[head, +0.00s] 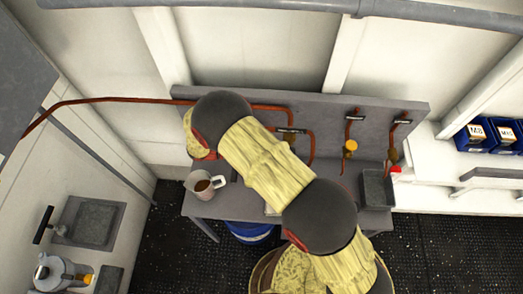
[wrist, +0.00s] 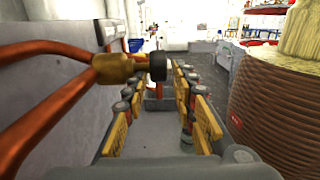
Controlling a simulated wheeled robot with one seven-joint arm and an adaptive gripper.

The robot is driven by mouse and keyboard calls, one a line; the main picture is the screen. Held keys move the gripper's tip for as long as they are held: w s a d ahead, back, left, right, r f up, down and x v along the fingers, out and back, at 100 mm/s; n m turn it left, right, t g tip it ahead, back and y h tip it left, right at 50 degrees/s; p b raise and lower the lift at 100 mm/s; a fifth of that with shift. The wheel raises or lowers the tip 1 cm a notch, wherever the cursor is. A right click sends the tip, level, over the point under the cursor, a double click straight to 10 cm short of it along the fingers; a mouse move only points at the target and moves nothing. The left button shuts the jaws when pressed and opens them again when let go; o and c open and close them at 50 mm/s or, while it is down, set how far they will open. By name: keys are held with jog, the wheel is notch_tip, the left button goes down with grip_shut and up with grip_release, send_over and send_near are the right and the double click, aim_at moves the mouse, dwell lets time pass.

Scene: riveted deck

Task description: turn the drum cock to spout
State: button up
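In the head view, a cock with a dark handle (head: 291,131) and brass body sits on the copper pipework of the grey backboard, partly behind my arm. A blue drum (head: 250,233) stands under the bench below; I cannot tell for sure that this cock is the drum cock. In the wrist view, a brass fitting (wrist: 113,68) on copper pipes ends in a black round part (wrist: 157,67) near my fingertips. My gripper (wrist: 157,92) is open, with a clear gap between its yellow-padded fingers. Contact with the black part cannot be told. The gripper is hidden in the head view.
A mug (head: 202,185) of brown liquid stands at the bench's left. A grey tray (head: 376,190) is at the right. A moka pot (head: 62,274) stands lower left.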

jog(key=a, duration=1)
jog(key=shift+w, duration=0.15)
jog(key=shift+a+f, duration=0.1)
jog(key=s+d+f+m+g+y+b, duration=0.25)
jog(key=s+d+f+y, duration=0.2)
jog(key=f+y, duration=0.25)
jog(key=s+d+r+m+t+y+b, duration=0.4)
jog(key=d+r+m+y+b, duration=0.1)
jog(key=d+b, duration=0.4)
jog(key=s+d+r+m+t+y+b, duration=0.4)
jog(key=d+r+m+y+b, duration=0.2)
jog(key=d+m+b, duration=0.3)
jog(key=d+r+m, duration=0.1)
jog(key=d, duration=0.2)
jog(key=shift+r+t, duration=0.35)
